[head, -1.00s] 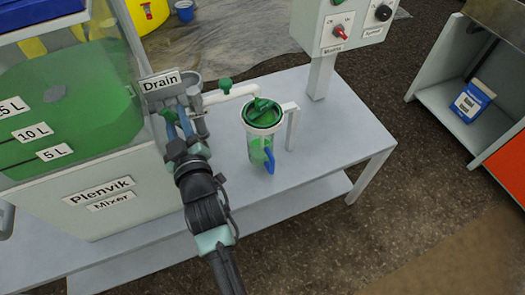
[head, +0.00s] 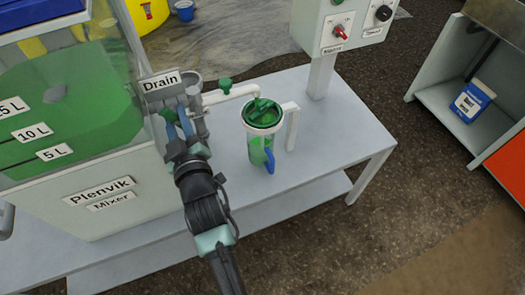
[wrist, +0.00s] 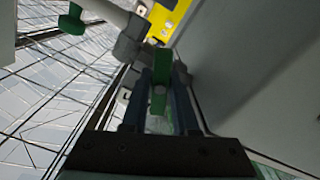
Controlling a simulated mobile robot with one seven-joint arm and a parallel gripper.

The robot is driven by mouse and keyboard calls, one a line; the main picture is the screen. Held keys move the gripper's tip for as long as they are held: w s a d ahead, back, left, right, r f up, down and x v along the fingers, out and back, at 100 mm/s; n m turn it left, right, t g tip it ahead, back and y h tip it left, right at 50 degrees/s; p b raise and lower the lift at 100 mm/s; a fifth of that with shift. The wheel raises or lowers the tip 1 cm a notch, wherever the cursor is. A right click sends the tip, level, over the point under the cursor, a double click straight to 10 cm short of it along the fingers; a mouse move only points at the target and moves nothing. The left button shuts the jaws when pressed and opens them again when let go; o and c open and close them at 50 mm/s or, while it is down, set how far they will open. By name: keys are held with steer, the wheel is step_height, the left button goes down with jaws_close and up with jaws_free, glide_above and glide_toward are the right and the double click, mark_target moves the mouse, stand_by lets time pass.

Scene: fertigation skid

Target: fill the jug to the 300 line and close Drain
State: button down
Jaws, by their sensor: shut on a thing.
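The Drain label (head: 160,82) sits at the tank's lower right corner, above the drain valve. My gripper (head: 179,122) is at that valve and hides most of it. In the wrist view, my gripper (wrist: 161,82) is shut on the green Drain handle (wrist: 161,62), which stands between the two fingers in line with them. The clear jug (head: 253,147), with a blue handle and green liquid, stands upright on the bench under the pale spout pipe. The liquid's level and the 300 line are too small to read.
The mixer tank (head: 105,185) with green liquid stands left of my gripper. A second green valve handle (head: 224,84) sits on the spout pipe. A control box (head: 345,28) on a post stands at the back.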

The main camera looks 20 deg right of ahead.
steer(key=shift+f, duration=0.15)
steer(key=m, duration=0.6)
steer(key=shift+p, duration=0.3)
steer(key=c, duration=0.6)
jaws_free()
steer(key=shift+c, duration=0.2)
steer(key=shift+s, duration=0.1)
steer(key=s+p, duration=0.2)
steer(key=s, duration=0.4)
steer(key=shift+s, duration=0.4)
